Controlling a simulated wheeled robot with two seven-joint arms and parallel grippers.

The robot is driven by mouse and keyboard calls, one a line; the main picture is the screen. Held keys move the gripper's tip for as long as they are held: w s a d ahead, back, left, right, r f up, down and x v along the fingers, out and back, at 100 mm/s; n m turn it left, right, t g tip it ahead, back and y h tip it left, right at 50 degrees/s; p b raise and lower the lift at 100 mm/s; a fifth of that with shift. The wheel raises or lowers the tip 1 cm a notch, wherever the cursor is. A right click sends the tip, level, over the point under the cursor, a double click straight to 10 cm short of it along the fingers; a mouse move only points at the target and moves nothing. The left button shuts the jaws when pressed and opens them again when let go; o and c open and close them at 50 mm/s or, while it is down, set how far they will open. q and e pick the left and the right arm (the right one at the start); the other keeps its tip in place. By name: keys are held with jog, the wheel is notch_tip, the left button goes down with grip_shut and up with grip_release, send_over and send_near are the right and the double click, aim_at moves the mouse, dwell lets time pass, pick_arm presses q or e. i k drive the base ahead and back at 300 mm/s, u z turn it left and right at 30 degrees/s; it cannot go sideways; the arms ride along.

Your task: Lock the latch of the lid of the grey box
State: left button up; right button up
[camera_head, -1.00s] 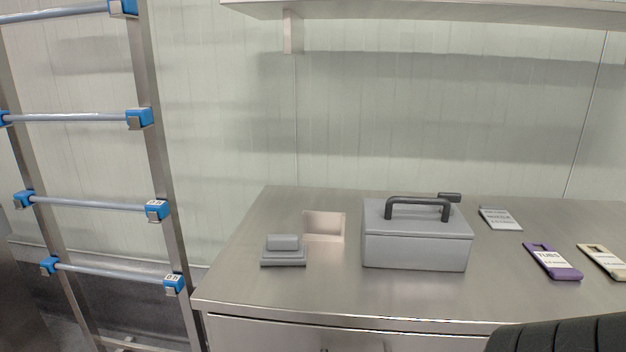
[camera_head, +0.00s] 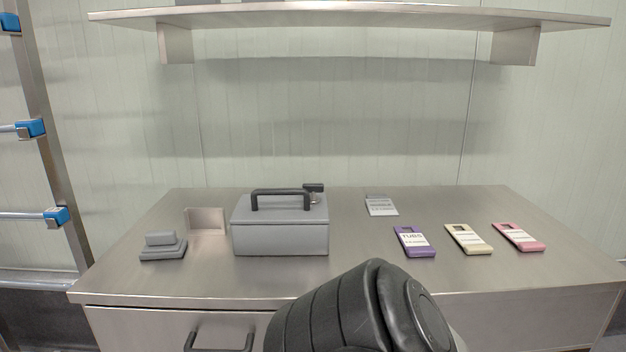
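The grey box (camera_head: 280,239) stands on the metal counter, left of the middle of the head view. Its lid (camera_head: 242,210) lies down on the box and carries a black handle (camera_head: 281,192). A small dark piece (camera_head: 314,187) stands up at the back right of the lid; it may be the latch, but it is too small to tell how it is set. A black rounded part of my own body covers the bottom middle of the view, in front of the counter. Neither gripper shows.
The steel counter (camera_head: 350,265) also bears a small grey stepped block (camera_head: 163,246), a beige open holder (camera_head: 206,221), a grey tag (camera_head: 380,206), and purple (camera_head: 414,241), cream (camera_head: 468,239) and pink (camera_head: 518,237) tags. A shelf (camera_head: 350,16) hangs above. A ladder (camera_head: 45,150) stands left.

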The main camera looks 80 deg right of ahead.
aim_at(313, 189)
jog(key=z, duration=1.6)
